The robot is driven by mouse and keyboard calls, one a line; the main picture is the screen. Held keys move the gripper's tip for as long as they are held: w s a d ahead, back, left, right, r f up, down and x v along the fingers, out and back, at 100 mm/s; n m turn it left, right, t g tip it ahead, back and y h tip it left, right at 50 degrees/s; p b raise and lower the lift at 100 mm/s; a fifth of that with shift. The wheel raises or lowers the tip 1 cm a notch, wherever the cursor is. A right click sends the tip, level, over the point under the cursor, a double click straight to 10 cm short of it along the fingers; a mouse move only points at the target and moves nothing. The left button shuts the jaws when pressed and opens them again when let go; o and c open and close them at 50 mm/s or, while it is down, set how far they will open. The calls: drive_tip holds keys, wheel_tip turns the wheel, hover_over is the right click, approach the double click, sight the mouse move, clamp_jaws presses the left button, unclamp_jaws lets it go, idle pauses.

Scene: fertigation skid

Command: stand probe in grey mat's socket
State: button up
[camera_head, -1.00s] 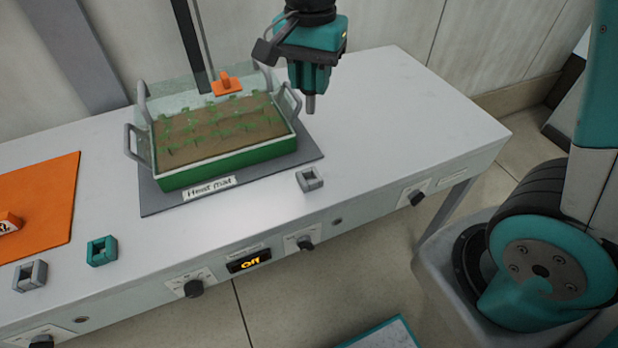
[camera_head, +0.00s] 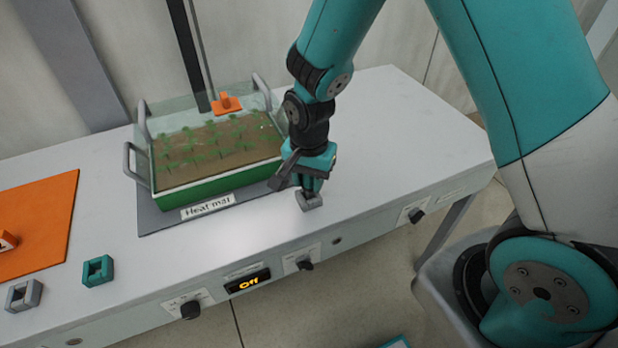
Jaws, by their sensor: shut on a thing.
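The grey heat mat (camera_head: 160,222) lies on the bench under a green seedling tray, with a "Heat mat" label at its front edge. A small grey socket block (camera_head: 310,202) stands at the mat's front right corner. My gripper (camera_head: 311,185) points down right over this block, shut on the probe. The probe is almost wholly hidden by the gripper and the block. I cannot tell whether its tip is inside the socket or just above it.
The green tray (camera_head: 215,180) with grey handles stands close left of my gripper. A teal block (camera_head: 98,270) and another grey block (camera_head: 24,295) sit near the orange mat (camera_head: 40,225). The bench's right part is clear.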

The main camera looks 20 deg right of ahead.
drive_tip(key=shift+f, duration=0.25)
drive_tip(key=o, duration=0.9)
drive_tip(key=shift+r, duration=0.55)
drive_tip(key=r, duration=1.1)
drive_tip(key=shift+s+r, duration=0.2)
drive_tip(key=shift+r, duration=0.05)
drive_tip(key=s+a+r+n+y, duration=0.1)
drive_tip(key=s+r+n, duration=0.2)
drive_tip(key=s+n, duration=0.2)
drive_tip(key=s+a+r+n+y, duration=0.1)
drive_tip(key=s+a+r+n, duration=0.1)
drive_tip(key=s+n, duration=0.3)
drive_tip(key=s+a+r+n+y, duration=0.1)
drive_tip(key=s+r+n+y, duration=0.1)
drive_tip(key=s+r+n, duration=0.3)
drive_tip(key=shift+s+a+n, duration=0.2)
drive_tip(key=shift+s+n, duration=0.1)
drive_tip(key=shift+s, duration=0.55)
drive_tip(key=shift+s+a+n, duration=0.15)
drive_tip(key=shift+s+n, duration=0.15)
drive_tip(key=shift+s, duration=0.5)
